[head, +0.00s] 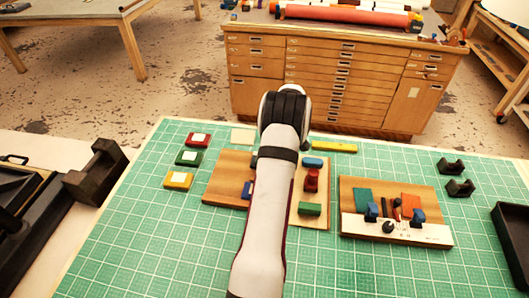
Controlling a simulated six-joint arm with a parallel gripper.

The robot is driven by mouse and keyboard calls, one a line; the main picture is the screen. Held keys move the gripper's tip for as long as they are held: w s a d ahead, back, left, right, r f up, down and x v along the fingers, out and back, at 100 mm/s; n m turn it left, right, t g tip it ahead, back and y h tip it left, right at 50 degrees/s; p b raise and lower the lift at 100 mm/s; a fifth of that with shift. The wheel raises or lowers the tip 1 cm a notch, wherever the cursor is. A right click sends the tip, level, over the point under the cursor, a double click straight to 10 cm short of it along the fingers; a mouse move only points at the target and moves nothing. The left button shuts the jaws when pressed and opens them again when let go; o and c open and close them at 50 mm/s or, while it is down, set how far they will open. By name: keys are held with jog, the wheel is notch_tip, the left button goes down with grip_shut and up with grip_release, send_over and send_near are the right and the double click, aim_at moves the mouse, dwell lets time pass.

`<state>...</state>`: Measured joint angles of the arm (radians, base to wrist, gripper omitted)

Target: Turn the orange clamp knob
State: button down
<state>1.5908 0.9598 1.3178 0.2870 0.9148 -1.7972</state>
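I cannot clearly make out an orange clamp knob. An orange block or panel (411,203) sits on the right wooden board (350,187), beside blue pieces, a green panel and a dark round knob (388,227) on a white strip. A red upright piece (312,180) stands on the middle wooden board (225,172), between a blue piece above and a green one below. My arm reaches forward over the middle board and covers part of it. My gripper is hidden beyond the arm's end, so its fingers do not show.
A green cutting mat (130,245) covers the table. Red, green and yellow blocks (178,180) lie left. Two black cradles (460,187) and a dark tray (512,240) are right. A dark clamp-like fixture (98,170) stands left. A drawer cabinet (340,80) stands behind.

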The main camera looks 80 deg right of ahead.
jog(key=shift+s, duration=0.1)
dwell(0.4)
jog(key=shift+c, duration=1.8)
grip_release()
jog(key=v, duration=1.5)
jog(key=shift+r, duration=0.35)
